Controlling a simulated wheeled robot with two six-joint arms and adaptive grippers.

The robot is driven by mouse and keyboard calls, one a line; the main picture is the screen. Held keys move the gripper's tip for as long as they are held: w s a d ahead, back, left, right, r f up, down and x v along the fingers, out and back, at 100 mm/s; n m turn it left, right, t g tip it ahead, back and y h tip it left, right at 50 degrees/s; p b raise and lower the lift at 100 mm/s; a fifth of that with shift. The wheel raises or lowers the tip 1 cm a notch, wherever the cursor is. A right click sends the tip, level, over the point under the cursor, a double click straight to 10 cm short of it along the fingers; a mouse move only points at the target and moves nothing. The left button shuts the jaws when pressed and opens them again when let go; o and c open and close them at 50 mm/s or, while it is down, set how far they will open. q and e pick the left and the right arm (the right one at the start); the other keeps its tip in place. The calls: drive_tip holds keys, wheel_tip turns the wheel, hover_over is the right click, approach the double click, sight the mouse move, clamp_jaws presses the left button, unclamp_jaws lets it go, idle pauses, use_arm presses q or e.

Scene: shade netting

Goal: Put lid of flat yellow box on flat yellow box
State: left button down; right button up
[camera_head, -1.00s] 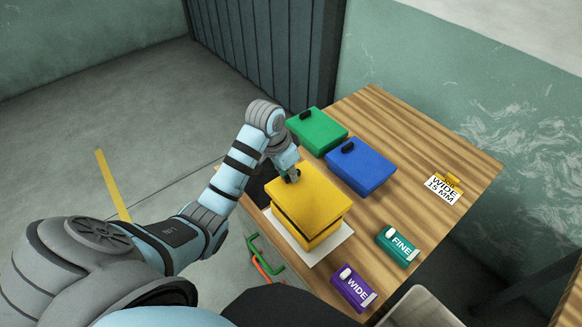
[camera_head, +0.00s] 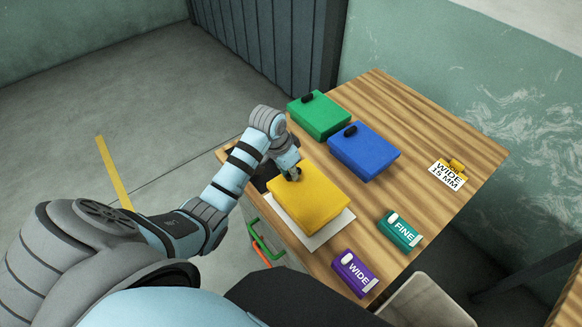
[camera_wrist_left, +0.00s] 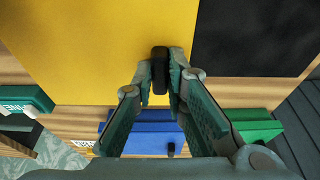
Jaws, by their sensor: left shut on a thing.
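The yellow lid (camera_head: 312,193) sits low over the flat yellow box, lined up with it, and no dark gap shows between them from here. Lid and box look like one yellow block, and the box itself is mostly hidden under the lid. My left gripper (camera_head: 292,173) is at the lid's far left edge, shut on its black knob. In the left wrist view the fingers close around the knob (camera_wrist_left: 160,70), with the lid's flat yellow top (camera_wrist_left: 90,40) behind it. My right gripper is out of view.
The yellow box stands on a white sheet (camera_head: 337,232) at the table's left edge. A blue box (camera_head: 365,155) and a green box (camera_head: 320,117) stand behind. Teal FINE (camera_head: 398,230) and purple WIDE (camera_head: 353,273) blocks lie to the front right.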

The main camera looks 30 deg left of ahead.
use_arm(q)
drive_tip(key=shift+f, duration=0.3)
idle(0.7)
drive_tip(key=c, duration=1.5)
unclamp_jaws()
drive_tip(key=shift+c, duration=0.2)
drive_tip(key=v, duration=0.7)
drive_tip(key=shift+s+r, duration=0.2)
